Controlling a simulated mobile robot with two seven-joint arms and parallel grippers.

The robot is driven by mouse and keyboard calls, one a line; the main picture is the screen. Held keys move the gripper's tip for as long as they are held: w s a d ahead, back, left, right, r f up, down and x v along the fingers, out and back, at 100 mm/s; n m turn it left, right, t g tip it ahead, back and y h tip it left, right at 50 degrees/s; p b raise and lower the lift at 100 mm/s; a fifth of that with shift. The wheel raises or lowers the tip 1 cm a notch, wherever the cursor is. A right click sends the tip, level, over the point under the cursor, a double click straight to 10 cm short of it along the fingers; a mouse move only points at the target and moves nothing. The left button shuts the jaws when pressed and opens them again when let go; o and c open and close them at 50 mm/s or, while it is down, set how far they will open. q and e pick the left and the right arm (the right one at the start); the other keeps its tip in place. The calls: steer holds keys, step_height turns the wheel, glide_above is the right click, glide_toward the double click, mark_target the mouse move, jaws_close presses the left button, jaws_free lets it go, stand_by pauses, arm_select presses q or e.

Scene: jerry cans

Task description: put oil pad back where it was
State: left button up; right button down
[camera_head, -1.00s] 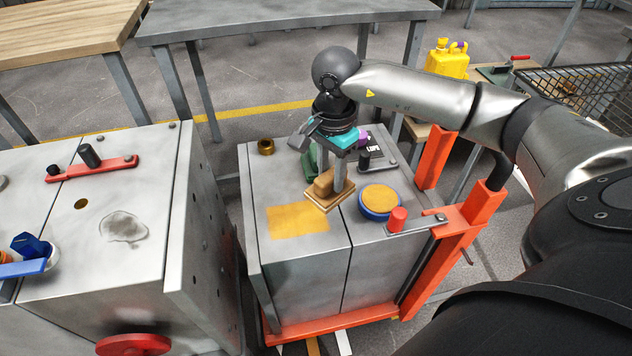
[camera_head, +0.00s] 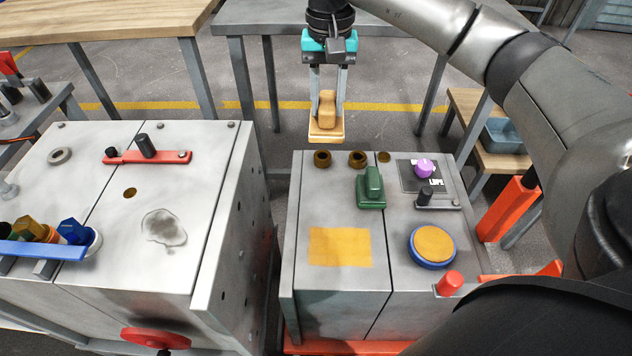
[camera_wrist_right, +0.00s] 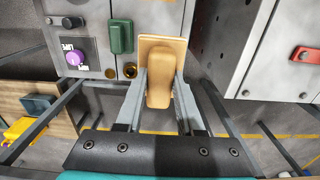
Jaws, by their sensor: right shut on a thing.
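My right gripper (camera_head: 328,95) is shut on a tan pad with a block handle (camera_head: 326,128), apparently the oil pad. It is held in the air near the cart's back edge, clear of the cart top as far as I can see. The right wrist view shows the pad's handle (camera_wrist_right: 159,86) between the two fingers. A yellow-orange square patch (camera_head: 340,247) lies on the cart top (camera_head: 312,190). A blue-rimmed round dish with an orange face (camera_head: 433,246) is to its right. A green pad with a handle (camera_head: 371,188) stands behind them. My left gripper is not in view.
Brass rings (camera_head: 322,158) sit along the cart's back edge. A purple knob (camera_head: 424,168), a black-knobbed lever (camera_head: 425,195) and a red knob (camera_head: 450,283) stand on the right. A metal cabinet (camera_head: 110,255) with a grey smear stands left, across a gap.

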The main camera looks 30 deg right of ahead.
steer(key=shift+f, duration=0.35)
step_height(320, 180, down, 16)
steer(key=b, duration=0.5)
steer(key=shift+r+b, duration=0.2)
steer(key=shift+b, duration=0.2)
step_height(320, 180, down, 2)
steer(key=shift+f+b, duration=0.25)
steer(key=shift+b, duration=0.3)
steer(key=shift+f, duration=0.5)
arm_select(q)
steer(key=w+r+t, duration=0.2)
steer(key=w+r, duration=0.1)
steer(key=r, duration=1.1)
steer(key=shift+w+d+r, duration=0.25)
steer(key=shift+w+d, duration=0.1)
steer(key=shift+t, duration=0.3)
